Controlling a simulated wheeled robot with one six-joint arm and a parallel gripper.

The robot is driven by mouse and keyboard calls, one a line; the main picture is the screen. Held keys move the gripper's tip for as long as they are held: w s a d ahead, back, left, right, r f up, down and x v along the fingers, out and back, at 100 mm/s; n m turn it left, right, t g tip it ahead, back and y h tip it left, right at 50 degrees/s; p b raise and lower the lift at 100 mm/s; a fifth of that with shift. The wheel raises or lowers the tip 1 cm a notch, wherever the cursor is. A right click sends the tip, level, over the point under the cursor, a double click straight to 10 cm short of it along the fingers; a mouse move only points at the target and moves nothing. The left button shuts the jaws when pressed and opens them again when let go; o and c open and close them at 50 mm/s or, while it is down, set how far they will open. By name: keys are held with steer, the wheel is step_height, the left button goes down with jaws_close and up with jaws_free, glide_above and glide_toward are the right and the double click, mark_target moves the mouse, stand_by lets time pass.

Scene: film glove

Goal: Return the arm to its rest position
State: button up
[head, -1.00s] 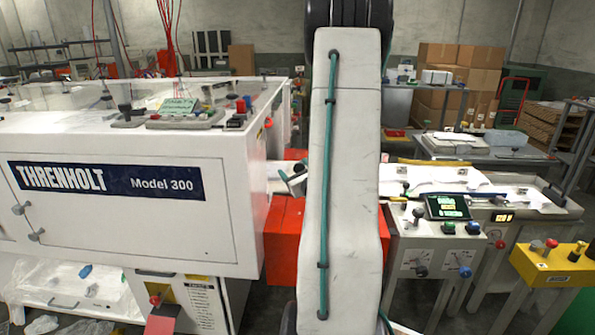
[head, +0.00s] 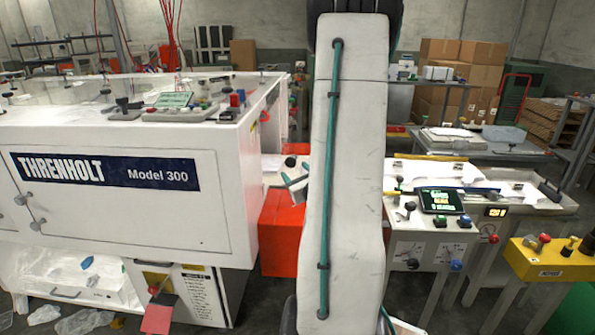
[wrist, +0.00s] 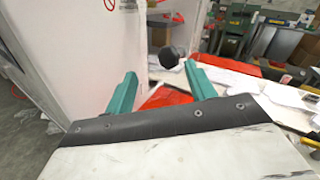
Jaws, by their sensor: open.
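My gripper (wrist: 162,90) shows in the wrist view with its two teal fingers spread apart and nothing between them. Behind the fingers lies a red surface (wrist: 166,97), and a dark round knob (wrist: 168,57) shows just above the gap. In the head view my own arm stands upright in the middle of the picture, a pale link with a teal cable along it.
A large white Threnholt Model 300 machine (head: 120,225) fills the left. A red box (head: 280,232) stands behind my arm. On the right are a control panel with a small screen (head: 441,201) and a yellow button box (head: 550,262). Cardboard boxes (head: 440,95) stand at the back.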

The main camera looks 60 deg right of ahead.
steer(key=shift+s+d, duration=0.15)
steer(key=shift+s, duration=0.15)
stand_by(0.4)
steer(key=w+a+r+n+g+y, duration=0.1)
steer(key=w+a+n+g+y, duration=0.1)
steer(key=a+n+y, duration=1)
steer(key=w+a+r+n+g+y, duration=0.25)
steer(key=a+n+y, duration=0.45)
steer(key=a, duration=1)
steer(key=s+a+n+g+h, duration=0.2)
steer(key=s+a+n+g, duration=0.8)
steer(key=a+n, duration=0.15)
steer(key=s+a+r+n+t+h, duration=0.1)
steer(key=s+a+r+n+h, duration=0.1)
steer(key=s+r+n+h, duration=0.3)
steer(key=r+n+h, duration=0.1)
steer(key=n, duration=0.3)
steer(key=shift+s+h, duration=0.3)
